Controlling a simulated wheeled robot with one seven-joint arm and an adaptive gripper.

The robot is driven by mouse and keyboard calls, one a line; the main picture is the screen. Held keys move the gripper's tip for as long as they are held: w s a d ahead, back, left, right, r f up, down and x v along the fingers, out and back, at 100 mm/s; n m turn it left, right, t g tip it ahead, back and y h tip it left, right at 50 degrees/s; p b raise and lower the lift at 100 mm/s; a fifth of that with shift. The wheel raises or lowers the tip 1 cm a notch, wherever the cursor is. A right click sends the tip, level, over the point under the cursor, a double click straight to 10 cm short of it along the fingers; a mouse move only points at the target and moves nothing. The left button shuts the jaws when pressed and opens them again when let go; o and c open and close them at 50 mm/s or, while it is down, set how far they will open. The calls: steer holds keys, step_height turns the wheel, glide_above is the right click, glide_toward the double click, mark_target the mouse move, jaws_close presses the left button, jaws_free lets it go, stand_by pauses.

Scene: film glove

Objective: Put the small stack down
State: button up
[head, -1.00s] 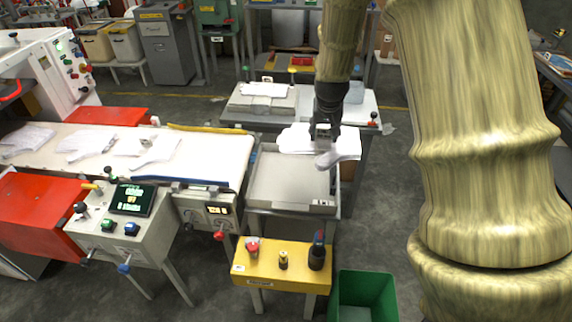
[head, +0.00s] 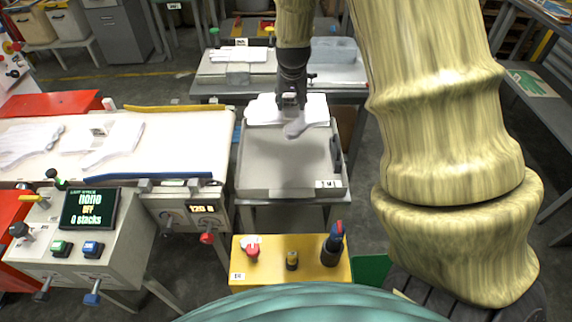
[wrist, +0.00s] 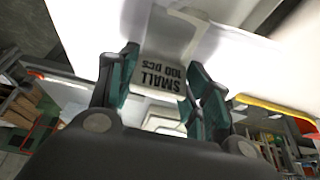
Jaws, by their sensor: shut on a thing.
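My gripper (head: 291,106) is shut on a white stack (head: 262,110) at the back end of a grey tray (head: 285,191). In the wrist view the fingers (wrist: 160,85) close on a pale band (wrist: 160,73) reading "SMALL 100 PCS", with white material around it. A pale narrow part of the stack (head: 298,128) sticks out toward the front of the tray. Whether the stack touches the tray floor is hard to tell. The tray floor in front of the stack looks bare. A small label (head: 327,184) sits at the tray's front right; I cannot read it surely.
A conveyor belt (head: 185,150) with white gloves lies to the left, with a control box and screen (head: 88,208) in front. A yellow button stand (head: 245,270) is in front of the tray. A grey table (head: 350,78) with trays stands behind.

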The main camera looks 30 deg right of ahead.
mark_target(290, 123)
steer(key=shift+w+a+f+b, duration=0.15)
steer(key=shift+f+b, duration=1.8)
steer(key=shift+f, duration=2.7)
steer(key=shift+w+d+f+b, duration=0.15)
steer(key=shift+f+b, duration=1.75)
steer(key=shift+f, duration=2.75)
steer(key=shift+a, duration=0.1)
steer(key=shift+f, duration=0.15)
steer(key=o, duration=1.2)
steer(key=shift+c, duration=0.2)
steer(key=v, duration=1.2)
steer(key=shift+r+p, duration=0.25)
steer(key=shift+p, duration=0.1)
